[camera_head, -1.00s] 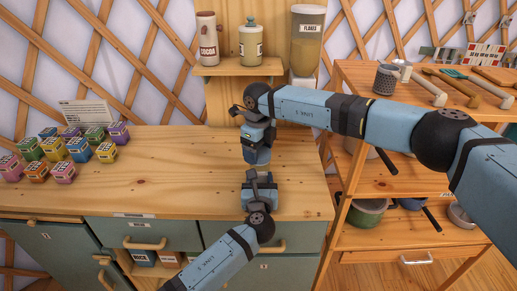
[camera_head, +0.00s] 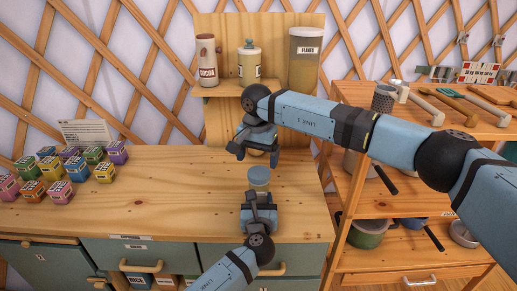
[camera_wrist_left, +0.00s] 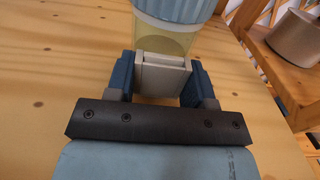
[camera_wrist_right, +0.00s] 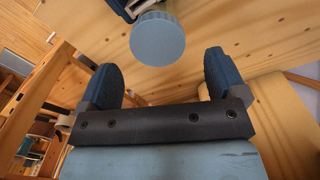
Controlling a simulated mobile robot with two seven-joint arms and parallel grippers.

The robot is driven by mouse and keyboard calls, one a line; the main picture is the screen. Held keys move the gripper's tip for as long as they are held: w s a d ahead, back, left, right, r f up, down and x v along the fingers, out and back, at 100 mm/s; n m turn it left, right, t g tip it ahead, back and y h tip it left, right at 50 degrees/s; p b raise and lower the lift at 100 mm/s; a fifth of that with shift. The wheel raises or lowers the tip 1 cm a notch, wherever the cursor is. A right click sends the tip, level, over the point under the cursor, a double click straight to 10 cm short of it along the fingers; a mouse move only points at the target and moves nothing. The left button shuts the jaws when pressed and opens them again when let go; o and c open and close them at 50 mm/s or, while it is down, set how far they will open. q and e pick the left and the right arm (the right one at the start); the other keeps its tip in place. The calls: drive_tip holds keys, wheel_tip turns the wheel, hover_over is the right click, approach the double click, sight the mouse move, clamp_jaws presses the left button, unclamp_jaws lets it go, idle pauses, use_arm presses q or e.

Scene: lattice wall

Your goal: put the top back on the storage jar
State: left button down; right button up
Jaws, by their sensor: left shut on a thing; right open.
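The storage jar (camera_head: 259,188) stands upright near the front of the wooden counter, with pale yellowish contents in its clear body (camera_wrist_left: 164,42). Its light blue ribbed top (camera_head: 259,173) sits on the jar's mouth; whether it is fully seated I cannot tell. The top also shows in the right wrist view (camera_wrist_right: 157,38). My left gripper (camera_head: 259,206) is shut on the jar body, low on its near side. My right gripper (camera_head: 256,154) is open and empty, above and behind the jar, apart from the top.
A shelf (camera_head: 236,87) behind holds a cocoa canister (camera_head: 207,62), a lidded jar (camera_head: 249,65) and a flakes container (camera_head: 304,60). Several small coloured boxes (camera_head: 56,188) stand on the counter's left. A wooden rack (camera_head: 345,200) with tools is on the right. The counter's middle is clear.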

sight(259, 173)
drive_tip(key=n, duration=0.2)
drive_tip(key=r+n, duration=0.1)
drive_tip(key=n, duration=0.1)
drive_tip(key=shift+r, duration=0.15)
drive_tip(key=n, duration=0.2)
drive_tip(key=r+n, duration=0.1)
drive_tip(key=n, duration=0.2)
drive_tip(key=shift+d+r, duration=0.15)
drive_tip(key=shift+d, duration=0.05)
drive_tip(key=shift+f, duration=4)
